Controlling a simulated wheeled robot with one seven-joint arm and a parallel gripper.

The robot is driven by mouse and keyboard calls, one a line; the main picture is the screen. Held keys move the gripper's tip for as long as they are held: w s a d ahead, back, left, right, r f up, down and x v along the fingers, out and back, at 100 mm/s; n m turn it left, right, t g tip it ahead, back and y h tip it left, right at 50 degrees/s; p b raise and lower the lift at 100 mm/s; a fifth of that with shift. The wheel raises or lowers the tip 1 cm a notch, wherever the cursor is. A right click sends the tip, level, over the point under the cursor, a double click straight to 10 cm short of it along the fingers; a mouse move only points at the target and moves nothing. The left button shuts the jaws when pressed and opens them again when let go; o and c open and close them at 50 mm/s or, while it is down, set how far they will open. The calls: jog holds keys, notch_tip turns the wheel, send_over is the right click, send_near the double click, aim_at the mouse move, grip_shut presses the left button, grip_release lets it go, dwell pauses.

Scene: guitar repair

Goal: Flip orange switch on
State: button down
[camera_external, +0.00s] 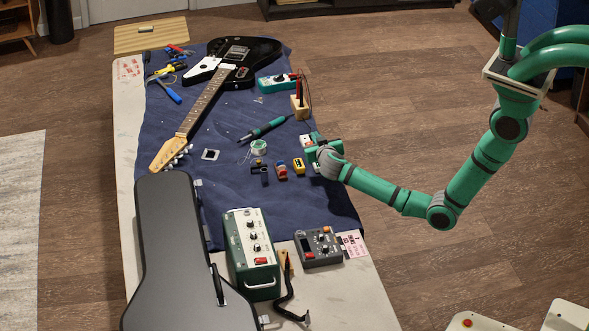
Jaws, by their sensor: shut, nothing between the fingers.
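A small yellow-orange block (298,165), possibly the orange switch, sits on the blue cloth at the right of a row of small parts. Its switch position is too small to read. My gripper (312,151) is just right of and behind it, low over the cloth's right edge. It is shut and holds nothing. I cannot tell whether its fingertips touch any part. A small part (306,140) with white and red on it lies beside the fingers, and the hand partly hides another light part under it.
A red and blue part (282,172) and a dark part (264,177) lie left of the block. A solder spool (259,147), green meter (273,83) and guitar (235,62) lie behind. The green box (250,250), grey control box (318,246) and black case (172,250) stand in front.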

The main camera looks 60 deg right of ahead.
jog(key=shift+d+f, duration=0.1)
jog(key=shift+f, duration=0.8)
jog(key=shift+s+f+m, duration=0.15)
jog(key=shift+f+m, duration=0.15)
jog(key=r, duration=0.4)
jog(key=shift+s+d+r, duration=0.15)
jog(key=shift+s+r, duration=0.1)
jog(key=shift+r, duration=0.05)
jog(key=v, duration=0.9)
jog(key=shift+s, duration=0.5)
jog(key=shift+f, duration=0.1)
